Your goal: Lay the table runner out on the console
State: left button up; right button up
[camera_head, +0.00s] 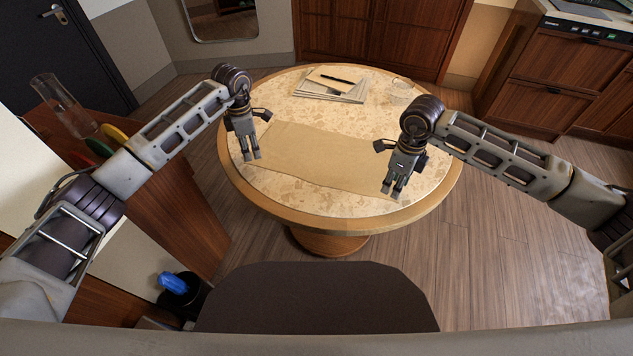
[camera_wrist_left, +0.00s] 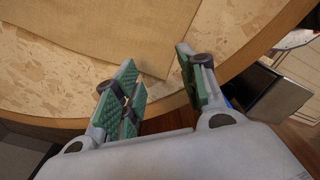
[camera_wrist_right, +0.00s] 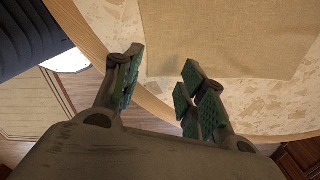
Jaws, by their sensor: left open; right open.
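The table runner (camera_head: 318,158) is a plain tan cloth lying flat and spread across the front half of a round stone-patterned tabletop with a wooden rim (camera_head: 437,178). My left gripper (camera_head: 252,158) is open and empty above the runner's left end. In the left wrist view, the runner's corner (camera_wrist_left: 115,35) lies just beyond the open fingers. My right gripper (camera_head: 392,192) is open and empty above the runner's right front corner. In the right wrist view, the runner (camera_wrist_right: 220,40) lies flat beyond the open fingers. The arms hide small parts of its ends.
Papers with a pen (camera_head: 330,83) and a clear glass (camera_head: 401,91) stand at the table's back. A dark chair back (camera_head: 316,298) is in front. A wooden cabinet at left carries a glass vase (camera_head: 65,107) and coloured discs. The back left tabletop is bare.

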aim_at(253, 161)
pick_arm(q)
jog(key=shift+f, duration=1.7)
pick_arm(e)
jog(key=shift+f, duration=1.7)
pick_arm(q)
jog(key=shift+f, duration=0.2)
pick_arm(e)
jog(key=shift+f, duration=0.2)
pick_arm(q)
jog(key=c, duration=0.7)
pick_arm(e)
jog(key=shift+s, duration=0.1)
jog(key=c, duration=0.7)
pick_arm(q)
jog(key=shift+s+f, duration=0.1)
jog(key=shift+f, duration=0.05)
grip_shut()
pick_arm(e)
jog(key=shift+f, duration=0.1)
grip_shut()
pick_arm(q)
jog(key=shift+a, duration=0.1)
pick_arm(e)
jog(key=shift+d, duration=0.1)
pick_arm(q)
jog(key=shift+r, duration=0.25)
pick_arm(e)
jog(key=shift+r, duration=0.2)
